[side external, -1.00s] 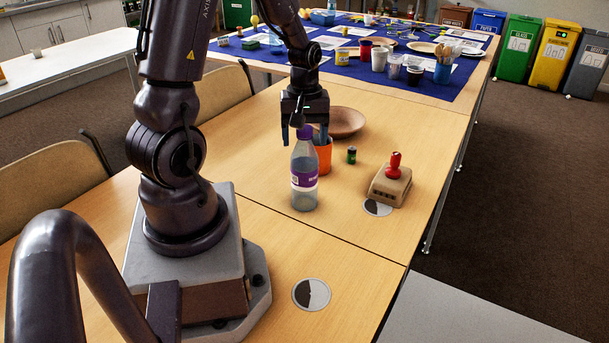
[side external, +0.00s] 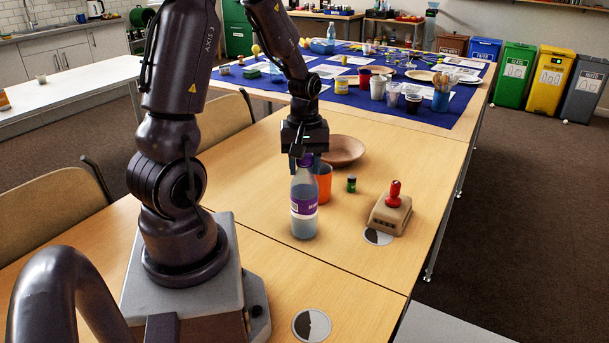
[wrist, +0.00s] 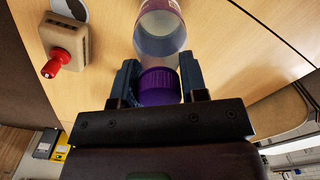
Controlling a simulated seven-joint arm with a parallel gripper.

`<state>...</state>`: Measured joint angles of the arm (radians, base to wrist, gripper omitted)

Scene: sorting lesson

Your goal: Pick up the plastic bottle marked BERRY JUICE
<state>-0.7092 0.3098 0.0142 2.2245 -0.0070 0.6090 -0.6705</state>
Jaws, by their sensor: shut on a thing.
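The plastic bottle (side external: 304,206) is clear, with a purple cap and a purple label of which only part shows. It stands upright on the wooden table in the side view. My gripper (side external: 305,160) is above it, pointing down, with its fingers at the cap. In the wrist view, the bottle's purple cap (wrist: 159,88) sits between the two fingers of my gripper (wrist: 160,82), which are shut on it. The bottle's clear body stretches away beyond the cap. The lettering is too small to read fully.
An orange cup (side external: 324,184) stands close behind the bottle, and a brown bowl (side external: 344,151) lies farther back. A small dark green bottle (side external: 351,184) and a tan block with a red knob (side external: 391,208) stand to the right.

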